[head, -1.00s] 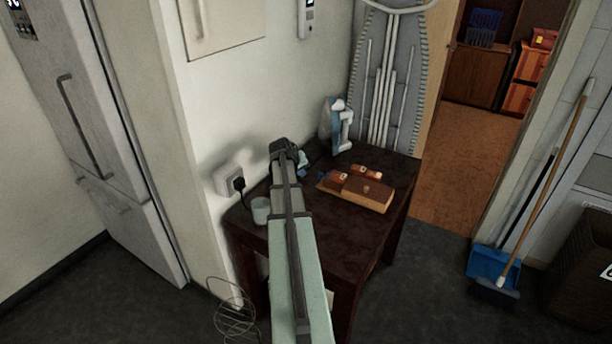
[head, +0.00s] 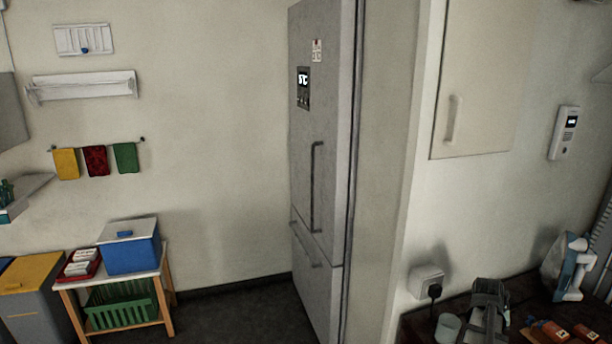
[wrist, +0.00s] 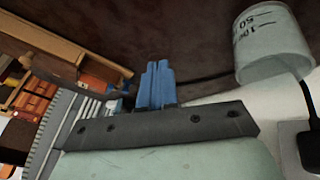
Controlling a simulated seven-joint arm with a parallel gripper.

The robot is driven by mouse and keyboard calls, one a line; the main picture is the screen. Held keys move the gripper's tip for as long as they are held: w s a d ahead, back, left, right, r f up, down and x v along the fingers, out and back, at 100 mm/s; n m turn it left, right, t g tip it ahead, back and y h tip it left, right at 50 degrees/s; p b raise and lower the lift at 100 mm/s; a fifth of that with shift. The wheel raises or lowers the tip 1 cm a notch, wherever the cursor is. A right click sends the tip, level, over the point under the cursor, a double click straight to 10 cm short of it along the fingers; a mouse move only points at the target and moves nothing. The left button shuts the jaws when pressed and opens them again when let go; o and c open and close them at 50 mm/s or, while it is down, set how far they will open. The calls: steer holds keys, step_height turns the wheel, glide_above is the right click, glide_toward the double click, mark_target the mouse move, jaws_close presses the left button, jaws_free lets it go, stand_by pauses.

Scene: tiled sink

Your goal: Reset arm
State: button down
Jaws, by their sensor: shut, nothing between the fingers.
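My gripper (wrist: 155,75) shows in the wrist view as blue fingers pressed together, shut and empty, over the dark table top (wrist: 190,30). In the head view the dark end of my arm (head: 488,296) is at the bottom right, above the table and beside the wall socket; the fingertips are hidden there. A pale measuring cup (wrist: 272,48) stands to the right of the fingers in the wrist view, apart from them. The cup also shows in the head view (head: 447,329), left of my arm.
A plugged-in wall socket (head: 428,281) is close left of my arm. A blue-white iron (head: 572,268) and orange packets (head: 556,331) are to its right. A tall fridge (head: 322,150) stands mid-view. A side table with a blue box (head: 130,252) is far left.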

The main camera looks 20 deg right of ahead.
steer(key=shift+y, duration=0.6)
steer(key=s+a, duration=0.1)
steer(key=a+f, duration=0.1)
steer(key=a, duration=0.1)
steer(key=s+a, duration=0.1)
steer(key=a, duration=0.1)
steer(key=shift+s+a+f, duration=0.15)
steer(key=shift+s+a, duration=0.1)
steer(key=shift+s, duration=0.05)
steer(key=w+a+f+n, duration=0.4)
steer(key=w+a+f, duration=0.2)
steer(key=w+a, duration=0.45)
steer(key=s+a+f+n+g+y, duration=0.1)
steer(key=s+a+f+n+y, duration=0.15)
steer(key=a+f, duration=1.1)
steer(key=s+a+f+g+y, duration=0.1)
steer(key=s+a+f+g, duration=0.1)
steer(key=s+a+f, duration=0.5)
steer(key=s+a+f+g+y, duration=0.1)
steer(key=s+a+f, duration=0.1)
steer(key=a+f, duration=0.5)
steer(key=s+a+f+n+g, duration=0.1)
steer(key=s+a+f, duration=0.1)
steer(key=s+a, duration=0.3)
steer(key=s+a+f+n+g, duration=0.1)
steer(key=s+a, duration=0.4)
steer(key=s, duration=0.5)
steer(key=shift+s+a+f+g, duration=0.25)
steer(key=shift+s+f+g, duration=0.05)
steer(key=shift+f+g, duration=0.5)
